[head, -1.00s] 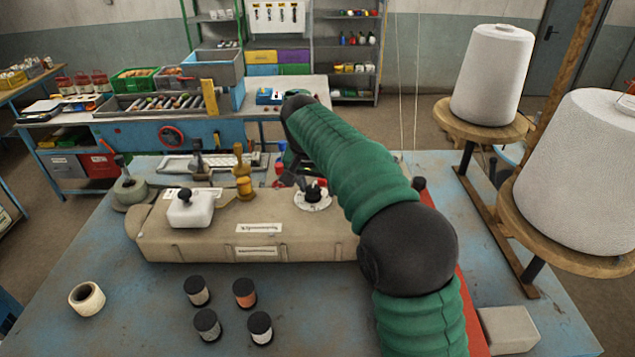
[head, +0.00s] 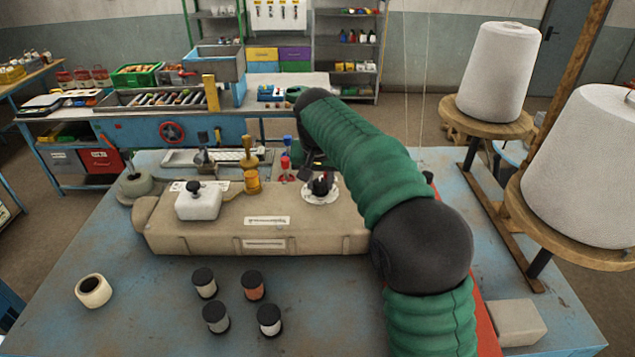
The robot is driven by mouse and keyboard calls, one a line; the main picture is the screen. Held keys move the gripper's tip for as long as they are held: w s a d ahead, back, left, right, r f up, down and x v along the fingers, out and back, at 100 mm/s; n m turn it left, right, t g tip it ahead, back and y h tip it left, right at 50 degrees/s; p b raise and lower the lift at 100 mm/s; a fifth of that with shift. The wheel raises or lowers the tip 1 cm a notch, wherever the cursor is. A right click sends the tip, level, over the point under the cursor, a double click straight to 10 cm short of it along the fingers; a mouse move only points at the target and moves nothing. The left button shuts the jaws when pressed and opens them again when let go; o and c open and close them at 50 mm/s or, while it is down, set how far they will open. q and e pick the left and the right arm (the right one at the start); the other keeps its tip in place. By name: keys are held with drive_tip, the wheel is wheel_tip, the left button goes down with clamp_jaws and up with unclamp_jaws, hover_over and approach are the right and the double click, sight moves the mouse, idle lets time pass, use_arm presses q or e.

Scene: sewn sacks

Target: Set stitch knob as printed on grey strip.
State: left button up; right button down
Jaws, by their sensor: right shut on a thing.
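The stitch knob (head: 320,188) is a small black knob on a round white dial (head: 319,198) with dark marks, on top of the beige machine (head: 200,234). My right gripper (head: 318,180) comes down from behind my green-sleeved arm and is shut on the stitch knob; the jaws are dark and partly hidden. Pale printed labels (head: 267,221) sit on the machine's top and front, too small to read. I cannot make out which strip is grey. My left gripper is not in view.
Red and blue pieces (head: 287,165) stand just left of the dial. Large white cones (head: 497,72) stand at the right.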

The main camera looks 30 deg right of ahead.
drive_tip(key=shift+d+r+n+t+y, duration=0.2)
drive_tip(key=shift+n+t+y, duration=0.2)
drive_tip(key=shift+n, duration=1.2)
drive_tip(key=shift+a, duration=0.15)
drive_tip(key=c, duration=1.5)
unclamp_jaws()
drive_tip(key=o, duration=0.5)
drive_tip(key=shift+w+f, duration=0.15)
drive_tip(key=shift+c, duration=0.2)
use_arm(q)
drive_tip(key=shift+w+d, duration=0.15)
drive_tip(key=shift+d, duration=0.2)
use_arm(e)
drive_tip(key=shift+d+f, duration=0.1)
drive_tip(key=shift+d, duration=0.1)
